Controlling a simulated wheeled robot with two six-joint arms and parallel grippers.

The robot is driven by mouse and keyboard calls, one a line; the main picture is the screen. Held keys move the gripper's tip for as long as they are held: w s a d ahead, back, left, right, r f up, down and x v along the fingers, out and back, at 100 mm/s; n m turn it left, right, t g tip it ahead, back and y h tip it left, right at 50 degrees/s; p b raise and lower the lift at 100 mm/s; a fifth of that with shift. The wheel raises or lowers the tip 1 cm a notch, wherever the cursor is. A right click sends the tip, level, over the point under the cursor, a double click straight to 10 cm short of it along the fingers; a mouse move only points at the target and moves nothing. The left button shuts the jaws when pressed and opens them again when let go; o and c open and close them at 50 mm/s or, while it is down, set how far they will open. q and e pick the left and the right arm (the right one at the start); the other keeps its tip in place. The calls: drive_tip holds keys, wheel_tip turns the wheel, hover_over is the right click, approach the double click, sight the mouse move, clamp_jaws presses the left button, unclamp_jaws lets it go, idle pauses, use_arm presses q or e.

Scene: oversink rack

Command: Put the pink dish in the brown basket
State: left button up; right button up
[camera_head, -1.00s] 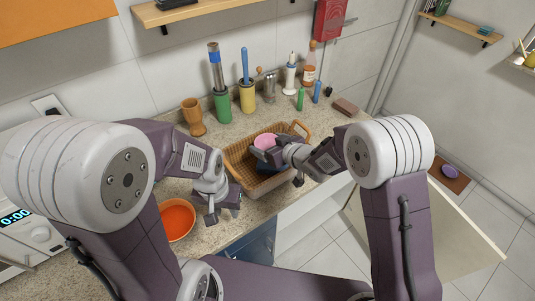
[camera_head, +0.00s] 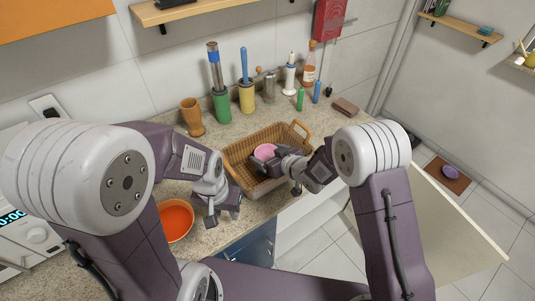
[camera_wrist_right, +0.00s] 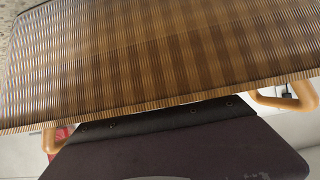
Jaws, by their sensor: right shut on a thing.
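The pink dish (camera_head: 265,151) is within the brown basket's outline in the head view, just above or inside it; I cannot tell whether it touches the bottom. My right gripper (camera_head: 262,160) is shut on the dish, reaching in over the basket's right front side and hiding part of it. The brown wicker basket (camera_head: 238,153) stands on the counter, and its woven surface (camera_wrist_right: 160,55) fills the upper right wrist view, where the dish does not show. My left gripper (camera_head: 223,214) is open and empty, left of the basket, above the counter's front edge.
An orange bowl (camera_head: 175,220) stands left of my left gripper. Behind the basket are a brown wooden cup (camera_head: 192,117), a green holder (camera_head: 222,106), a yellow holder (camera_head: 247,97) and bottles. A brown block (camera_head: 345,106) lies at the back right.

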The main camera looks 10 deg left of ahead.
drive_tip(key=o, duration=1.4)
drive_tip(key=shift+c, duration=0.2)
drive_tip(key=shift+r+p, duration=0.35)
drive_tip(key=shift+p, duration=0.05)
drive_tip(key=shift+r+p, duration=0.6)
drive_tip(key=shift+r, duration=0.05)
drive_tip(key=shift+s+d+b, duration=0.5)
drive_tip(key=shift+d, duration=0.1)
use_arm(q)
drive_tip(key=shift+r, duration=0.35)
use_arm(e)
drive_tip(key=v, duration=1)
drive_tip(key=shift+s, duration=0.15)
drive_tip(key=shift+d, duration=0.1)
